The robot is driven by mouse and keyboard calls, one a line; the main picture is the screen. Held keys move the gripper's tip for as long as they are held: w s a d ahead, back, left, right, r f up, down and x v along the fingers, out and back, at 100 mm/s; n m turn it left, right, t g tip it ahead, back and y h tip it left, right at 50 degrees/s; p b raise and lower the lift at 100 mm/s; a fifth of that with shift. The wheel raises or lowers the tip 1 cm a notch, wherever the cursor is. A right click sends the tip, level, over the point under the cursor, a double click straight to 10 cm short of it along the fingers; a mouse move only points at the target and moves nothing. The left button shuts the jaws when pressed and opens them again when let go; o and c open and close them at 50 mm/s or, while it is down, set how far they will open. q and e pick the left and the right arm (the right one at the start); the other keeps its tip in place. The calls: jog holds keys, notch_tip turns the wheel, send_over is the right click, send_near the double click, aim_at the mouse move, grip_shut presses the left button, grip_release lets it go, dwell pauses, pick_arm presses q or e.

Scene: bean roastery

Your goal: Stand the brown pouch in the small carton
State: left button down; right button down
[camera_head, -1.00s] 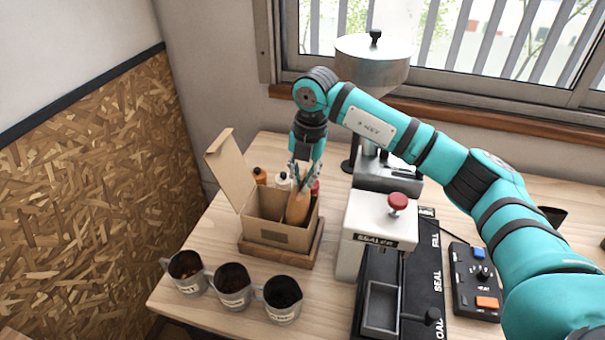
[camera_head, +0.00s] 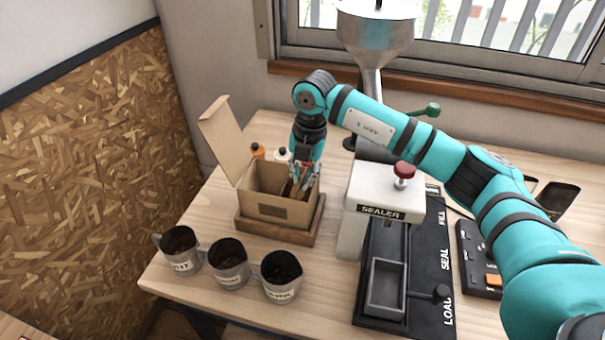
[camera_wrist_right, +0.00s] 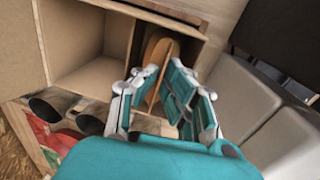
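The small carton (camera_head: 283,211) stands on a wooden tray (camera_head: 262,234) with its lid flap (camera_head: 224,140) raised at the left. In the right wrist view a divider splits the carton; the compartment at the left (camera_wrist_right: 84,66) is empty. The brown pouch (camera_wrist_right: 153,60) stands nearly upright in the other compartment; its lower part is hidden. It shows only partly in the head view (camera_head: 288,188). My right gripper (camera_head: 303,180) reaches down into the carton, its fingers (camera_wrist_right: 160,82) on both sides of the pouch and seemingly against it. My left gripper is not in view.
Three metal cups (camera_head: 229,264) stand in front of the tray. The white sealer (camera_head: 372,208) stands close to the right of the carton. Bottles (camera_head: 281,154) stand behind it. A metal hopper (camera_head: 375,30) is at the back, a control box (camera_head: 480,262) at the right.

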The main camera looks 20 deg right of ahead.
dwell(0.3)
jog(key=c, duration=1.1)
grip_release()
jog(key=shift+r, duration=0.1)
jog(key=shift+r+p, duration=2.15)
jog(key=shift+r, duration=1.35)
jog(key=shift+s+f, duration=0.1)
jog(key=shift+f, duration=0.05)
